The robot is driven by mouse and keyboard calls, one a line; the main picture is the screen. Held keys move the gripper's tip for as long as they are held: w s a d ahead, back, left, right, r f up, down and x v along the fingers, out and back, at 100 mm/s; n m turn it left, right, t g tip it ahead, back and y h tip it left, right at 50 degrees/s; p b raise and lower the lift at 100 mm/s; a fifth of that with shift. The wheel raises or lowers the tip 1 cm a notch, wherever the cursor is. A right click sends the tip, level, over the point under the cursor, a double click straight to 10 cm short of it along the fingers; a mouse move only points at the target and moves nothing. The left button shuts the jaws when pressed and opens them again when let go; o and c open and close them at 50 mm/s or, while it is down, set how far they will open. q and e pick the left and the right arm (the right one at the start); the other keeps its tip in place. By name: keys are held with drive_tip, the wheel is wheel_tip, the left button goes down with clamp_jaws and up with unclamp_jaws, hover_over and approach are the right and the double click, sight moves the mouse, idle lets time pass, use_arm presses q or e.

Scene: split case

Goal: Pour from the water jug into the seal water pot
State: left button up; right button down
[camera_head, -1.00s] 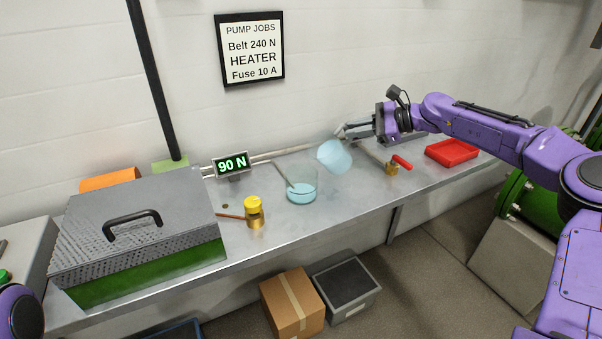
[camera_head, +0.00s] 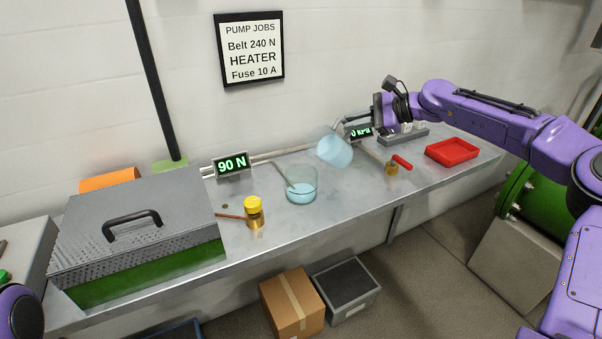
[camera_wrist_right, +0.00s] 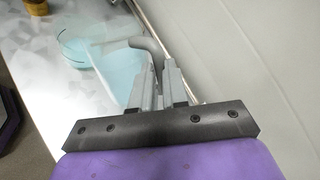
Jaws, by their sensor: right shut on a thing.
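The water jug (camera_head: 337,153), clear with pale blue water, is in the air above the bench, up and to the right of the seal water pot. It is tilted left towards the pot. My right gripper (camera_head: 347,124) is shut on its handle; the jug also shows in the right wrist view (camera_wrist_right: 121,69). The seal water pot (camera_head: 314,180) is a clear glass vessel standing on the bench with pale blue water in its lower part and a thin stick leaning in it. I see no clear stream between jug and pot. My left gripper is out of view.
A yellow-capped brass piece (camera_head: 254,213) stands left of the pot, with the 90 N display (camera_head: 232,164) behind. A red-handled brass piece (camera_head: 392,168) and red tray (camera_head: 452,151) lie right. A large lidded case (camera_head: 150,260) fills the bench's left.

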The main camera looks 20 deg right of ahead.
sight(346, 142)
drive_tip(key=shift+s+a+r+n+h, duration=0.15)
drive_tip(key=shift+a+r+n+h, duration=0.15)
drive_tip(key=shift+a+n+h, duration=0.2)
idle(1.0)
drive_tip(key=shift+s+a+r+n+h, duration=0.25)
drive_tip(key=shift+a+r+n+h, duration=0.35)
drive_tip(key=shift+a+r+h, duration=0.4)
idle(2.3)
drive_tip(key=shift+w+d+f+m+y, duration=0.25)
drive_tip(key=shift+d+f+m+y, duration=0.55)
drive_tip(key=shift+d+f+y, duration=0.45)
drive_tip(key=shift+w+d+m+y, duration=0.15)
drive_tip(key=shift+d+m+y, duration=0.15)
drive_tip(key=shift+y, duration=0.05)
drive_tip(key=w+d+f+m+t+y, duration=0.1)
drive_tip(key=w+d+f+m+y, duration=0.1)
drive_tip(key=d+m+y, duration=0.3)
drive_tip(key=shift+d+f+m+t, duration=0.3)
drive_tip(key=shift+d+f+m, duration=0.2)
drive_tip(key=shift+d+f, duration=0.45)
drive_tip(key=shift+r, duration=0.1)
